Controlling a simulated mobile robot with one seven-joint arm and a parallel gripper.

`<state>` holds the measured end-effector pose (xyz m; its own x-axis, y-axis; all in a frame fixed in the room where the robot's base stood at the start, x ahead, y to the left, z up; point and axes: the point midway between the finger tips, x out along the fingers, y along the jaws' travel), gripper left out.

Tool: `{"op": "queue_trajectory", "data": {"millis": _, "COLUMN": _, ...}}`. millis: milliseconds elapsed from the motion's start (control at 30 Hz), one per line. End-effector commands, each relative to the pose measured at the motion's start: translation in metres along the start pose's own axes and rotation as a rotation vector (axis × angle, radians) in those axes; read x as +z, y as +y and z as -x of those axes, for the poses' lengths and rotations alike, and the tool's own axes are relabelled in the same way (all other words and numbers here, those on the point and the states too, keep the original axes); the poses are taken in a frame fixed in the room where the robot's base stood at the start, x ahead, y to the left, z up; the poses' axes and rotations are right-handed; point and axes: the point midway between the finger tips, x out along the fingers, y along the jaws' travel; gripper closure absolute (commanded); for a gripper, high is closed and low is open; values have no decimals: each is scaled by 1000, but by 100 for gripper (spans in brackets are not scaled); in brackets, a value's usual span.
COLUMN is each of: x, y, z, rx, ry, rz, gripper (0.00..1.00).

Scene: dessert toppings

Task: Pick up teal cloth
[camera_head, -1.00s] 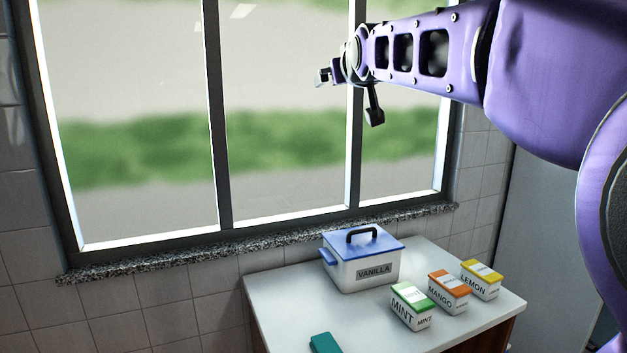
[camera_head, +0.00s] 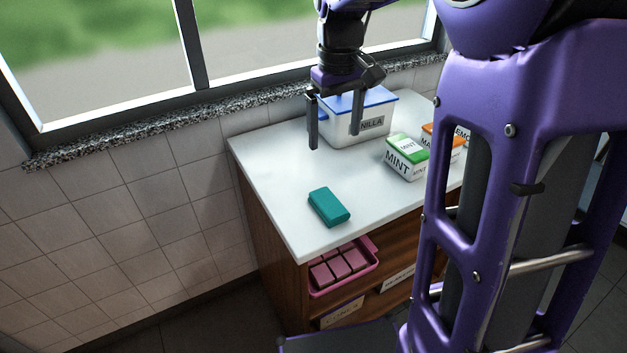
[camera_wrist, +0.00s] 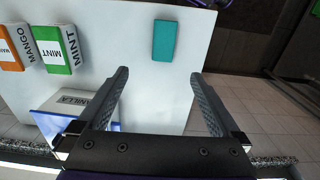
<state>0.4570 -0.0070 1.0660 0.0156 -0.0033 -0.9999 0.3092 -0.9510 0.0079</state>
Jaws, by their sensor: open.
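The teal cloth (camera_head: 329,207) is a folded block lying flat on the white countertop (camera_head: 285,205), near its front left edge. It also shows in the wrist view (camera_wrist: 164,41), at the top centre, beyond the fingertips. My gripper (camera_head: 334,141) points down above the back of the counter, in front of the vanilla tub. Its fingers are apart with nothing between them, as the wrist view (camera_wrist: 160,84) also shows. The gripper is apart from the cloth, which lies nearer the head camera.
A blue-lidded vanilla tub (camera_head: 373,125) stands at the back. Mint (camera_head: 404,168) and mango (camera_head: 431,142) boxes stand right; the lemon box is partly hidden by my arm. A pink tray (camera_head: 373,262) sits on a shelf below. Counter around the cloth is clear.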

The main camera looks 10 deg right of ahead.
Motion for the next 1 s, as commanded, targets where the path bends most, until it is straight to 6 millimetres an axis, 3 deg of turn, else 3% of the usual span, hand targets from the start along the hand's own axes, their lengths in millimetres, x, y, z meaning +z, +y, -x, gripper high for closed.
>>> {"op": "queue_trajectory", "data": {"millis": 167, "x": 5, "y": -1, "z": -20, "rx": -11, "ry": -20, "rz": 1, "gripper": 0}}
{"op": "queue_trajectory", "data": {"millis": 600, "x": 6, "y": -2, "z": -110, "rx": -9, "ry": -18, "rz": 0, "gripper": 0}}
{"op": "queue_trajectory", "data": {"millis": 867, "x": 5, "y": -3, "z": -129, "rx": -8, "ry": -15, "rz": 0, "gripper": 0}}
{"op": "queue_trajectory", "data": {"millis": 1000, "x": 6, "y": -8, "z": -149, "rx": -9, "ry": -18, "rz": 0, "gripper": 0}}
